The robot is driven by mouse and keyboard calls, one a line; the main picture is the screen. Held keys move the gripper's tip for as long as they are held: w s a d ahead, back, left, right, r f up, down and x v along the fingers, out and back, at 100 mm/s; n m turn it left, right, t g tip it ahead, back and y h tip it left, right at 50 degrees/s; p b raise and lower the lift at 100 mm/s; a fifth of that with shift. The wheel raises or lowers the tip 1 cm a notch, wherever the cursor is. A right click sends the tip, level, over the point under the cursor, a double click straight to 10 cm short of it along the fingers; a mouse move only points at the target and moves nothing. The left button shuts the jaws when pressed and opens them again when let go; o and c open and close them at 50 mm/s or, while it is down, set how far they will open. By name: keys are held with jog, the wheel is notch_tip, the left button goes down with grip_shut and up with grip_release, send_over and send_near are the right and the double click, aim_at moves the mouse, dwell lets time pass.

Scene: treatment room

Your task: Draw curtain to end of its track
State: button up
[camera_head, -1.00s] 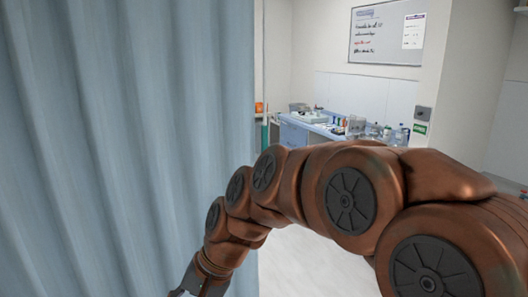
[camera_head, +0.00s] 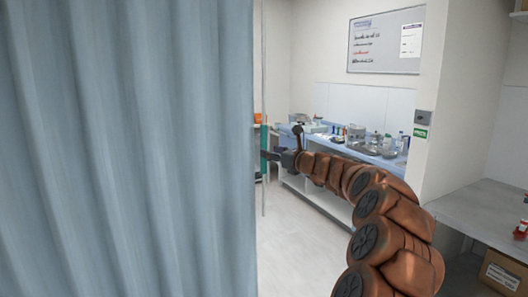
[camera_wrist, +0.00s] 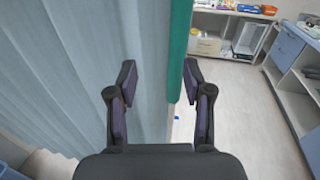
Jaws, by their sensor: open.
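The pale blue-grey curtain (camera_head: 130,150) hangs in folds and fills the left half of the head view. In the wrist view the curtain (camera_wrist: 75,65) runs down the left side, and a green vertical strip (camera_wrist: 178,50) stands by its edge. My gripper (camera_head: 268,155) is beside the curtain's right edge in the head view, its tips close to that edge. In the wrist view my gripper (camera_wrist: 160,88) is open, with the curtain's edge and green strip seen between its fingers. I cannot tell whether either finger touches them. The curtain's track is out of view.
A counter (camera_head: 345,150) with bottles and bowls runs along the back wall under a whiteboard (camera_head: 386,40). A grey desk (camera_head: 485,215) stands at the right with a cardboard box (camera_head: 503,272) below it. Pale floor (camera_head: 285,240) lies open between the curtain and counter.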

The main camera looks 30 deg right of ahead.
aim_at(266, 147)
jog(key=shift+m+h, duration=0.5)
jog(key=shift+w+d+f+p, duration=0.1)
jog(key=shift+w+d+p, duration=0.2)
jog(key=shift+w, duration=0.95)
jog(key=shift+w+d+r+p, duration=0.15)
jog(key=shift+w+p, duration=0.3)
jog(key=shift+w, duration=0.85)
jog(key=shift+w+d+f+p, duration=0.2)
jog(key=shift+w+p, duration=0.15)
jog(key=shift+w, duration=0.9)
grip_shut()
